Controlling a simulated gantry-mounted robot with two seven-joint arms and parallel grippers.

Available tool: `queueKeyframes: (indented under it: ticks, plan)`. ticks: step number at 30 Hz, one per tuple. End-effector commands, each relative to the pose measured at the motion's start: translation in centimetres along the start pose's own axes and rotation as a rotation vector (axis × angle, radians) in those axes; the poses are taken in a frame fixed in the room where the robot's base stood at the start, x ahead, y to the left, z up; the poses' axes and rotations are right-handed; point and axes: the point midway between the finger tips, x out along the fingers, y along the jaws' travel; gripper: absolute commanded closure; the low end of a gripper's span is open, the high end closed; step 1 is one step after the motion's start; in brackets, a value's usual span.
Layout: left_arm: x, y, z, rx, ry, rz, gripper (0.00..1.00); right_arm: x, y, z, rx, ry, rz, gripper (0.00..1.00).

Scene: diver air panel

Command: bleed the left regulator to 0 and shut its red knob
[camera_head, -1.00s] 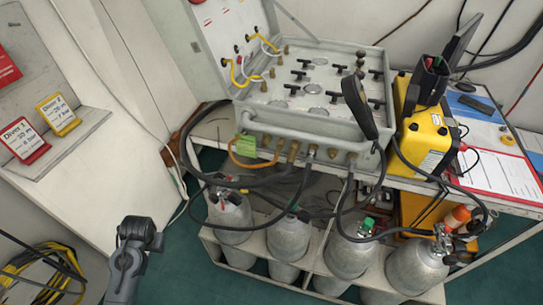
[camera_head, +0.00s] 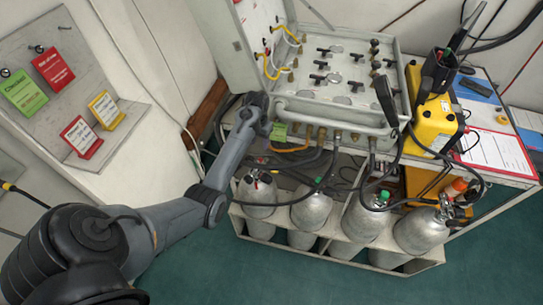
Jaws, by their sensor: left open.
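The grey air panel (camera_head: 340,116) stands on the bench, with several black T-handles and round gauges (camera_head: 334,79) on its top. The gauge readings are too small to read. Small red fittings (camera_head: 268,51) show on its raised lid. The leftmost cylinder (camera_head: 258,198) below has a small red part (camera_head: 257,185) at its valve; I cannot tell whether this is the red knob of the left regulator. My left gripper (camera_head: 266,126) is at the panel's left front corner, open, its fingers small and partly hidden by my arm. My right gripper is not in view.
Several grey cylinders (camera_head: 312,212) stand in a white rack (camera_head: 338,245) under the bench, with black hoses (camera_head: 310,165) crossing above. A yellow case (camera_head: 433,125) stands right of the panel. Diver cards (camera_head: 82,137) lean at the left. Green floor (camera_head: 190,260) is clear in front.

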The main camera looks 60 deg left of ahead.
Motion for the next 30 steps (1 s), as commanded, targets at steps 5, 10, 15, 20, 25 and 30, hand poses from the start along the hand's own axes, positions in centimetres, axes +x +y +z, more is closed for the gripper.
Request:
queueKeyframes:
  ticks: [5,10,15,20,25,30]
  plan:
    - [2.1,0.0,0.1,-0.001,-0.004,0.002,0.52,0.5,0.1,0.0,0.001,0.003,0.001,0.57]
    - [5.0,0.0,0.1,-0.001,-0.003,0.001,0.52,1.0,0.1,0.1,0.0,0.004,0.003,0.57]
    - [7.6,0.0,0.1,-0.001,-0.002,0.001,0.52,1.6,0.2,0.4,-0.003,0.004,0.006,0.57]
    - [9.3,0.0,0.0,0.0,-0.002,0.001,0.52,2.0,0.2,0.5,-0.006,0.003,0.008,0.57]
    - [10.2,0.0,0.0,0.0,0.0,0.0,0.52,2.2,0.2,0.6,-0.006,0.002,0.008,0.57]
    - [10.4,0.0,0.0,0.0,0.0,0.0,0.52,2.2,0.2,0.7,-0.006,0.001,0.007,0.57]
